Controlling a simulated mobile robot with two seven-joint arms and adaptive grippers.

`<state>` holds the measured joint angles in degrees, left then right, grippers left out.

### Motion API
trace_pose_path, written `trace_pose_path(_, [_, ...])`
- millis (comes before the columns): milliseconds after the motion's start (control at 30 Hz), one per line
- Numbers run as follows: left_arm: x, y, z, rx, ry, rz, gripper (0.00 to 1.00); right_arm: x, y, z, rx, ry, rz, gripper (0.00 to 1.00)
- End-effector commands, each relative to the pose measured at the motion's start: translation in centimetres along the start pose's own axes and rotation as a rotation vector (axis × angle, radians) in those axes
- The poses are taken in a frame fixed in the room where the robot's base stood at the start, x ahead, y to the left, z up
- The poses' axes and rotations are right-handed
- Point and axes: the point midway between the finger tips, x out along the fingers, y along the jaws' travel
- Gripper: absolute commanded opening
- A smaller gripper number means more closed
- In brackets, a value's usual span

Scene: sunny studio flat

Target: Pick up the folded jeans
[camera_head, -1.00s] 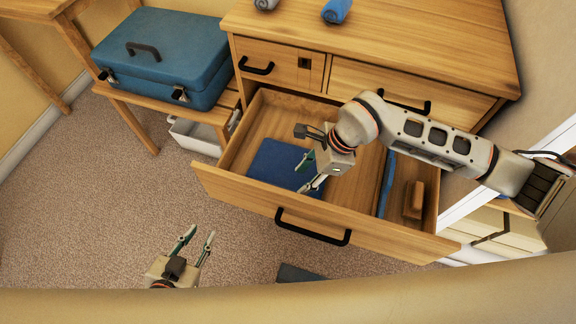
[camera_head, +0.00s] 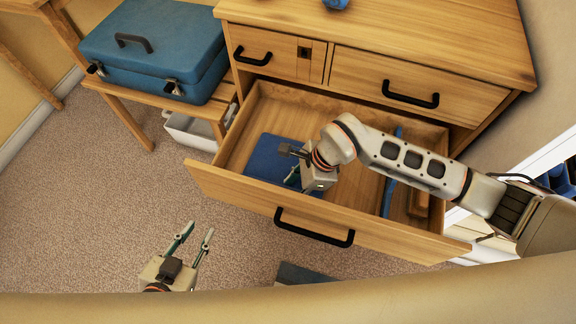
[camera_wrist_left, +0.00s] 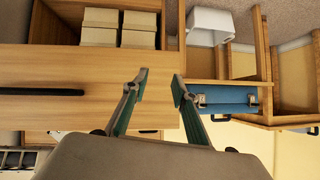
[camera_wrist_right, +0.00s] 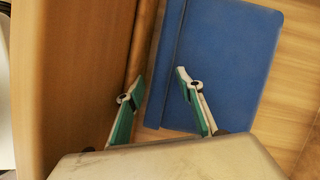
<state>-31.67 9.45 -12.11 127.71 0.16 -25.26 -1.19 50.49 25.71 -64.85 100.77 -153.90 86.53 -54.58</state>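The folded jeans (camera_head: 268,158) look like a flat, dark blue rectangle on the floor of the open drawer (camera_head: 352,190), at its left side. They also show in the right wrist view (camera_wrist_right: 232,65). My right gripper (camera_wrist_right: 158,84) is open and empty at the jeans' edge by a drawer wall. One finger shows over the blue cloth and the other beside it, near the wall; I cannot tell whether either touches. In the head view the right hand partly covers the jeans. My left gripper (camera_head: 199,234) is open and empty over the carpet, outside the drawer.
A thin blue item (camera_head: 391,175) and a brown block (camera_head: 419,198) lie in the drawer's right part. A blue case (camera_head: 155,60) sits on a wooden bench left of the dresser, with a white bin (camera_head: 188,128) below. The drawer front has a black handle (camera_head: 314,228).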

Motion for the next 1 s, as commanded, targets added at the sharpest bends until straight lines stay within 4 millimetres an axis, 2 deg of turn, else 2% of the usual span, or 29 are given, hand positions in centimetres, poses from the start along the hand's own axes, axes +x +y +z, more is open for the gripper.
trace_pose_path(33, [0.0, 0.0, 0.0, 0.0, 0.0, 0.0, 0.28, 0.0, 0.0, 0.0, 0.0, 0.0, 0.0, 0.32])
trace_pose_path(100, [0.0, 0.0, 0.1, -0.001, -0.002, 0.001, 0.28, 0.0, 0.0, 0.0, 0.0, 0.0, 0.0, 0.13])
trace_pose_path(167, [0.0, 0.1, 0.3, -0.001, -0.004, 0.001, 0.28, 0.0, 0.0, 0.0, 0.0, 0.0, 0.0, 0.0])
trace_pose_path(533, [-0.3, 0.5, 1.2, -0.007, -0.022, 0.006, 0.28, 0.0, 0.1, 0.1, -0.002, -0.002, 0.001, 0.0])
trace_pose_path(700, [-0.4, 0.4, 1.0, -0.007, -0.02, 0.005, 0.28, -0.3, 0.0, 0.1, -0.002, -0.001, 0.0, 0.0])
trace_pose_path(867, [-0.5, 0.0, 0.1, -0.004, -0.006, -0.002, 0.28, -1.7, -0.5, 0.4, -0.003, -0.001, -0.007, 0.0])
trace_pose_path(1000, [-0.5, -0.5, -0.8, 0.0, 0.004, -0.012, 0.28, -3.8, -1.2, 0.6, 0.001, -0.001, -0.014, 0.0])
